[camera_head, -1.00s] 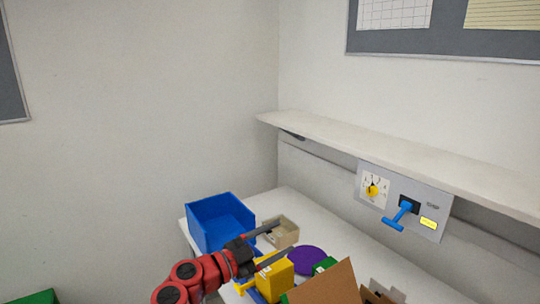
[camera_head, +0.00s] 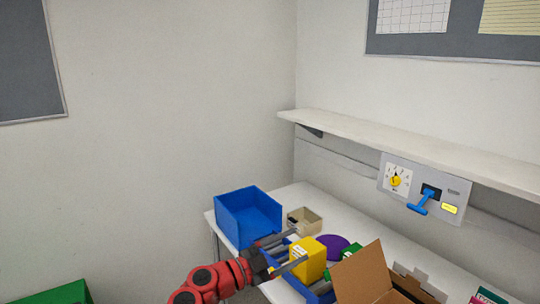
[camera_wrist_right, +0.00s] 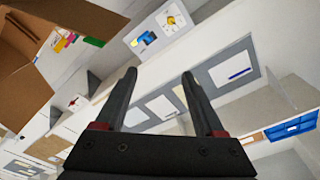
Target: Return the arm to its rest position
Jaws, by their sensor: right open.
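The wall panel with the yellow rotary knob (camera_head: 395,180) and the blue lever (camera_head: 419,206) is farther off at the right, clear of the gripper. It also shows upside down in the right wrist view.
The table holds a blue bin (camera_head: 250,214), a beige tray (camera_head: 304,221), a purple disc (camera_head: 333,243) and an open cardboard box (camera_head: 363,276). A white shelf (camera_head: 400,145) runs above the table along the wall.

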